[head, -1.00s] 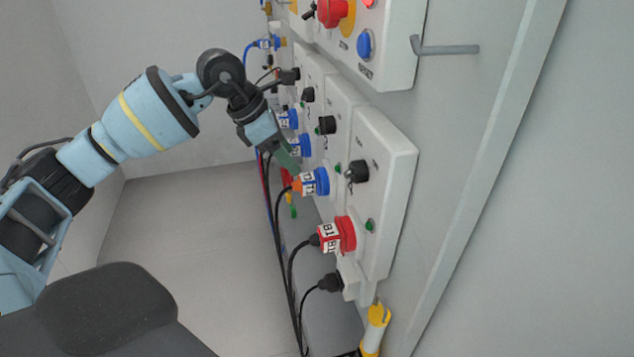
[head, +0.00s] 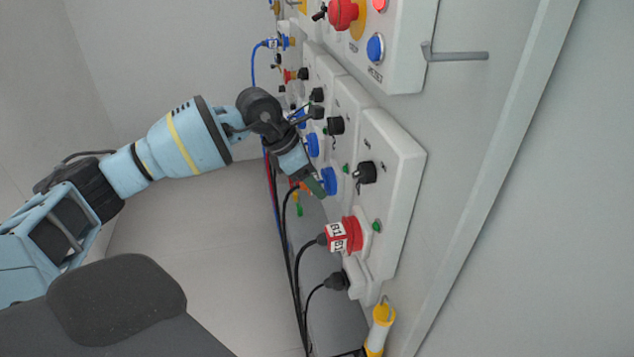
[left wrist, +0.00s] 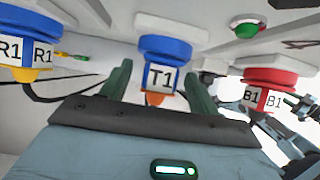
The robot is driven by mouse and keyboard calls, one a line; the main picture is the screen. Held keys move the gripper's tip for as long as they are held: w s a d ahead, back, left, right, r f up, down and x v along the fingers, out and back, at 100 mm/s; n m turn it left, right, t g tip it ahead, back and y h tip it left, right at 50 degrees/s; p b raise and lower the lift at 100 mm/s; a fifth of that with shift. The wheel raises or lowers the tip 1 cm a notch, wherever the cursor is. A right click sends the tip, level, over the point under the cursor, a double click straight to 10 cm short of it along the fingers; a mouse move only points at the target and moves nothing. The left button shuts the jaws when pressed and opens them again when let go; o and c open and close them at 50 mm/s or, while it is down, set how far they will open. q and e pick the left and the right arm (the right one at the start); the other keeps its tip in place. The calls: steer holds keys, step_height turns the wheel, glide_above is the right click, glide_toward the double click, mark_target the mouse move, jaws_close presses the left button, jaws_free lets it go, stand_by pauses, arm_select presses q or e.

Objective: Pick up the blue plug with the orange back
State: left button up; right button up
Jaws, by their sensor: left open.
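The blue plug with the orange back (left wrist: 160,72) carries a white T1 label and sits at the panel in the middle of the left wrist view. In the head view its blue front (head: 329,181) shows, while its back is mostly hidden by my gripper. My left gripper (left wrist: 160,88) is open, with one green finger on each side of the plug's labelled body and orange back. Gaps show between fingers and plug, so it does not look gripped. In the head view the left gripper (head: 317,188) is right at the plug. My right gripper is not identifiable.
A red B1 plug (head: 343,235) sits beside the T1 plug, and a blue R1 plug (left wrist: 30,55) with a yellow back is on its other side. Black cables (head: 298,255) hang close by. A black knob (head: 366,172) and a grey hook (head: 455,54) stick out of the panel.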

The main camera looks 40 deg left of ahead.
arm_select(q)
steer(key=c, duration=1.1)
steer(key=shift+r, duration=0.1)
